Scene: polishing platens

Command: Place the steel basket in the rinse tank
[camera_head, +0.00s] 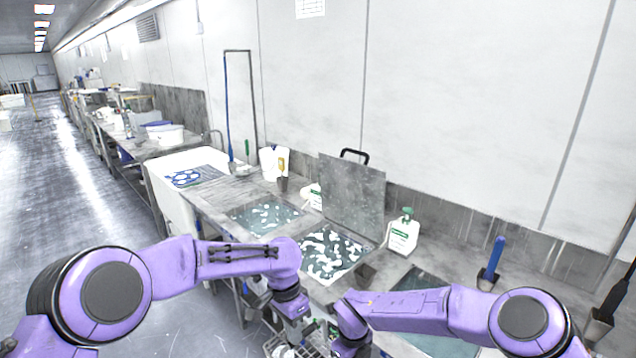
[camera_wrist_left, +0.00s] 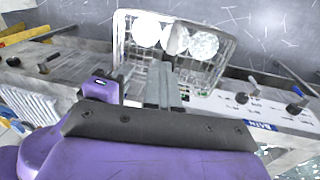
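The steel basket (camera_wrist_left: 134,50) is a wire basket with several pale round discs, in the upper middle of the left wrist view. Part of its wire shows at the bottom edge of the head view (camera_head: 279,347). My left gripper (camera_wrist_left: 165,90) has its fingers close together on the basket's near wire side; the exact contact is hard to see. It also shows in the head view (camera_head: 294,318). My right wrist is at the bottom of the head view, its fingers not clear. Three sunken tanks show: left (camera_head: 265,216), foamy middle (camera_head: 330,250), dark right (camera_head: 437,290). No label tells which is the rinse tank.
A raised grey lid (camera_head: 352,200) stands behind the middle tank. A white bottle with a green cap (camera_head: 404,234) stands right of it. A blue-handled tool (camera_head: 492,262) stands farther right. The counter's front panel with knobs (camera_wrist_left: 262,108) is beside the basket.

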